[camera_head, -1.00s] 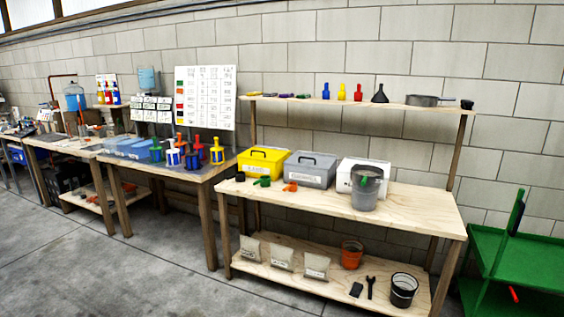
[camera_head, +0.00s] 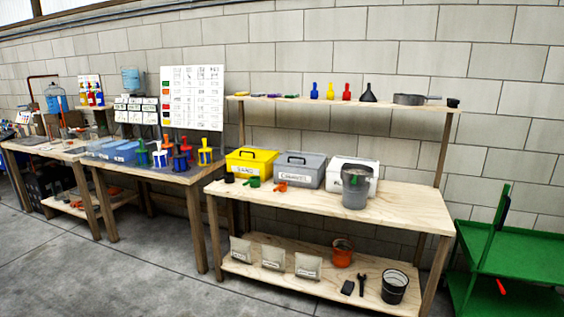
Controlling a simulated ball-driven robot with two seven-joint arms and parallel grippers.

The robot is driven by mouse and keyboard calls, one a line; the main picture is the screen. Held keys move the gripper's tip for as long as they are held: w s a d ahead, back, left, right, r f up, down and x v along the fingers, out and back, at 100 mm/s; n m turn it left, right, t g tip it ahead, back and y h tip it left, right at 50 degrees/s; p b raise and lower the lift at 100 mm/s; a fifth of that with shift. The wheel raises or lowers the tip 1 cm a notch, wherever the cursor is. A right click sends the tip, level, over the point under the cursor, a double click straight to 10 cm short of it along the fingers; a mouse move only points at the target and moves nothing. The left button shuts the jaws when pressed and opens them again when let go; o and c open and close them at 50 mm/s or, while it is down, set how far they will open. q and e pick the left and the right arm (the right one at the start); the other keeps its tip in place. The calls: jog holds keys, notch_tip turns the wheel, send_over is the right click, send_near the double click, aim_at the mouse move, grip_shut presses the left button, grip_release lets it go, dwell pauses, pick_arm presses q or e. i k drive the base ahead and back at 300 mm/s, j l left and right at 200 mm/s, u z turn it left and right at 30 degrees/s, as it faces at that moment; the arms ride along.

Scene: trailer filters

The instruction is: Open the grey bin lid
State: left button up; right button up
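The grey bin (camera_head: 299,171) stands on the wooden workbench top (camera_head: 315,205), between a yellow bin (camera_head: 252,164) and a white bin (camera_head: 340,172). Its grey lid (camera_head: 301,158) is shut and has a dark handle on top. A label with small lettering is on its front. Neither of my grippers shows in the head view.
A grey bucket (camera_head: 356,188) stands in front of the white bin. Small green (camera_head: 253,182) and orange (camera_head: 281,187) items lie before the bins. A shelf (camera_head: 340,102) runs above. A green cart (camera_head: 510,250) stands at the right. The floor (camera_head: 110,280) in front is clear.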

aim_at(301, 156)
jog(key=i+j, duration=0.2)
jog(key=i, duration=0.25)
jog(key=i+j+z, duration=0.15)
jog(key=i, duration=0.35)
jog(key=i+j, duration=0.25)
jog(key=i, duration=0.2)
jog(key=i+j+z, duration=0.15)
jog(key=i, duration=0.3)
jog(key=j, duration=0.1)
